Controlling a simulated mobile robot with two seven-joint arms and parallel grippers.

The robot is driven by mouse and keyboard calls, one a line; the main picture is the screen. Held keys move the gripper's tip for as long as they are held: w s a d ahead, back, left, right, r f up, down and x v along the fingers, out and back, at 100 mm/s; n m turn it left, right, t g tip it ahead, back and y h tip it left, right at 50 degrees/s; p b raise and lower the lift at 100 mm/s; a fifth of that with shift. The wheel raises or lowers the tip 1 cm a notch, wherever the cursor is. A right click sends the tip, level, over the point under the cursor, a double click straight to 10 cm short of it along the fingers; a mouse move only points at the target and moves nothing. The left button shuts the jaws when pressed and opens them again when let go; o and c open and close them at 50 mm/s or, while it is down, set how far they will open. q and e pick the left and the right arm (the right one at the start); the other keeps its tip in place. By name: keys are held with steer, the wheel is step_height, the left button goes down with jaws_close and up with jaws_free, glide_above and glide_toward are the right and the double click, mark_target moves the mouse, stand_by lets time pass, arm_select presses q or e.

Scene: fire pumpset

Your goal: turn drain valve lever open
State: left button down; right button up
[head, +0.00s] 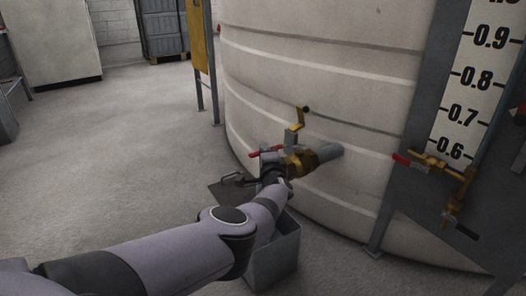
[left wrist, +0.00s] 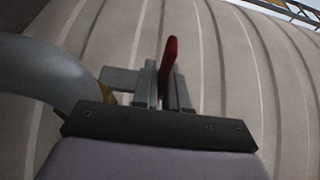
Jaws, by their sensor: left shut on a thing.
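A brass drain valve (head: 300,165) sits on a grey pipe stub (head: 328,152) at the foot of the big pale tank. Its red lever (head: 258,154) sticks out to the left, and part of it is hidden by my left gripper (head: 270,162). In the left wrist view the red lever (left wrist: 170,58) stands up between the two grey fingers of my left gripper (left wrist: 164,92), which is shut on it. My right gripper is not in view.
A grey open box (head: 274,262) is on the floor below my left forearm. Another brass valve with a red lever (head: 402,160) is at the right by the level scale (head: 470,90). The floor at left is clear.

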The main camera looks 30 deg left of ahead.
arm_select(q)
steer(key=shift+d, duration=0.25)
stand_by(0.3)
steer(key=c, duration=1.2)
jaws_free()
steer(key=shift+c, duration=0.2)
